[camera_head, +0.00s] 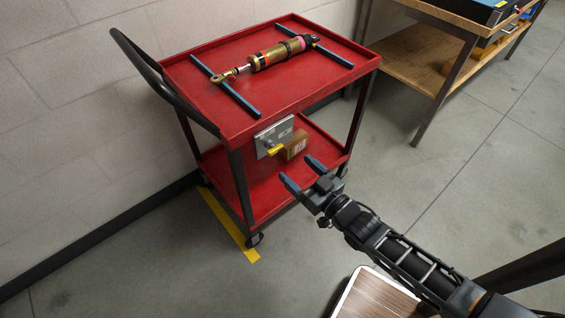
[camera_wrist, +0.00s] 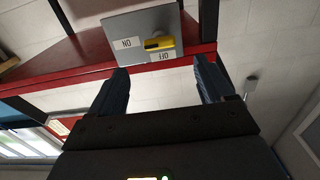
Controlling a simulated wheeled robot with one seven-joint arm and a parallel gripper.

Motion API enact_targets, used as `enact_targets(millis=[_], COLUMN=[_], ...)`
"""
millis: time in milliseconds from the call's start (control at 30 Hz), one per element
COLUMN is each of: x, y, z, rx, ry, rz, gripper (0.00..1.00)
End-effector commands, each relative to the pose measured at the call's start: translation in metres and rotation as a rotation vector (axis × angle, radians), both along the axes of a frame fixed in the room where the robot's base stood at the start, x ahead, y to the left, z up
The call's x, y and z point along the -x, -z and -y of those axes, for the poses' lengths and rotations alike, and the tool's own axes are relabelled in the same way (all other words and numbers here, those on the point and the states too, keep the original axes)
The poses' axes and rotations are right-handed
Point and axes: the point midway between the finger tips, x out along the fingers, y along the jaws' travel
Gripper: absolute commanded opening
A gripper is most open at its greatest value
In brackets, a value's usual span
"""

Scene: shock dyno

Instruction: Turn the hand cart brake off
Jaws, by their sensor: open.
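The red hand cart (camera_head: 222,107) stands by the wall. A grey brake plate (camera_head: 263,133) hangs on its front side below the top tray. A yellow brake lever (camera_head: 276,150) sticks out from the plate. In the wrist view, the plate (camera_wrist: 148,20) appears upside down with an ON label (camera_wrist: 127,43) and an OFF label (camera_wrist: 163,56). The lever (camera_wrist: 160,43) lies sideways there, one end toward the ON label. My gripper (camera_head: 304,175) is open and empty, in front of the cart and apart from the lever. Its fingers (camera_wrist: 163,88) point toward the plate.
A small brown box (camera_head: 296,144) shows beside the lever. A wooden bench (camera_head: 415,55) stands at the back right. Yellow floor tape (camera_head: 225,220) runs beside the cart.

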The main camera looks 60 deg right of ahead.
Motion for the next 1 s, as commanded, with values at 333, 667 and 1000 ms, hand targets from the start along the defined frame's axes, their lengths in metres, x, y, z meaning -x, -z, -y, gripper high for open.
enact_targets(millis=[333,667,1000], x=[-0.045,-0.073,-0.074], y=[-0.001,0.000,0.000], z=[0.012,0.021,0.021], rx=[0.001,0.000,0.000], ry=[-0.001,0.000,0.000], rz=[0.003,0.000,0.000], gripper=[0.81,0.81,0.74])
